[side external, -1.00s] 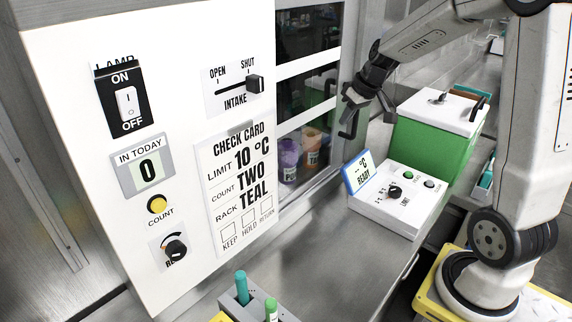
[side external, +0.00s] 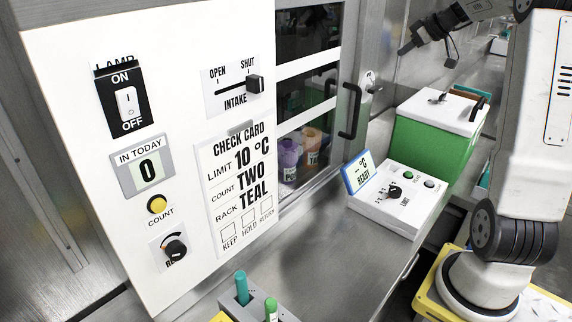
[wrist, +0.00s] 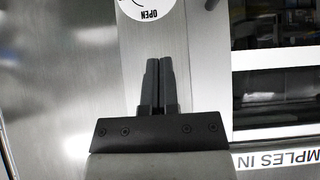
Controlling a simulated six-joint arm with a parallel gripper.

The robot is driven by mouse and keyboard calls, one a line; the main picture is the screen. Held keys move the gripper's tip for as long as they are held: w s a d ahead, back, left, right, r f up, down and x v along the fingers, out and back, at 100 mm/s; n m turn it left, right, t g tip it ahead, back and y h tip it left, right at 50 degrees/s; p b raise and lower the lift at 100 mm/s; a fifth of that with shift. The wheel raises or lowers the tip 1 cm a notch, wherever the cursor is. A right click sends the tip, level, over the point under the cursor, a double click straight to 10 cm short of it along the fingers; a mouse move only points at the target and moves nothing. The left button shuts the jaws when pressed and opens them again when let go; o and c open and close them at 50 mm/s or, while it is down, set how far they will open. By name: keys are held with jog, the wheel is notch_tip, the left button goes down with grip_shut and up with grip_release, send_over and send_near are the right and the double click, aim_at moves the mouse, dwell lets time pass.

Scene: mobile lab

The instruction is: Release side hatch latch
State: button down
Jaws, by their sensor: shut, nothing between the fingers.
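The hatch (side external: 308,110) is a glazed door with white bands and a dark bar handle (side external: 350,112) on its right side. A small latch plate (side external: 371,82) sits on the metal wall just right of that handle.
A white device with a READY display (side external: 357,172) stands on the steel counter. A green box with a white lid (side external: 437,120) is behind it. A white control panel (side external: 80,60) fills the left. Bottles (side external: 288,160) show behind the glass. The counter's middle (side external: 310,240) is clear.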

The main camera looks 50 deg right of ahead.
send_over(369, 88)
jog(key=s, duration=0.2)
notch_tip(369, 88, down, 7)
jog(key=shift+f, duration=0.1)
notch_tip(369, 88, down, 2)
jog(key=shift+s+f, duration=0.1)
jog(key=shift+f, duration=0.8)
jog(key=shift+a+f+n+h, duration=0.15)
jog(key=shift+n+h, duration=0.15)
jog(key=shift+h, duration=0.3)
jog(key=shift+a+f+n+h, duration=0.1)
jog(key=shift+n+h, duration=0.2)
jog(key=shift+h, duration=0.3)
jog(key=shift+a, duration=0.1)
jog(key=shift+a+f, duration=0.3)
jog(key=shift+f, duration=0.65)
jog(key=shift+a+f, duration=0.25)
jog(key=shift+f, duration=0.65)
jog(key=shift+r, duration=0.15)
dwell(0.7)
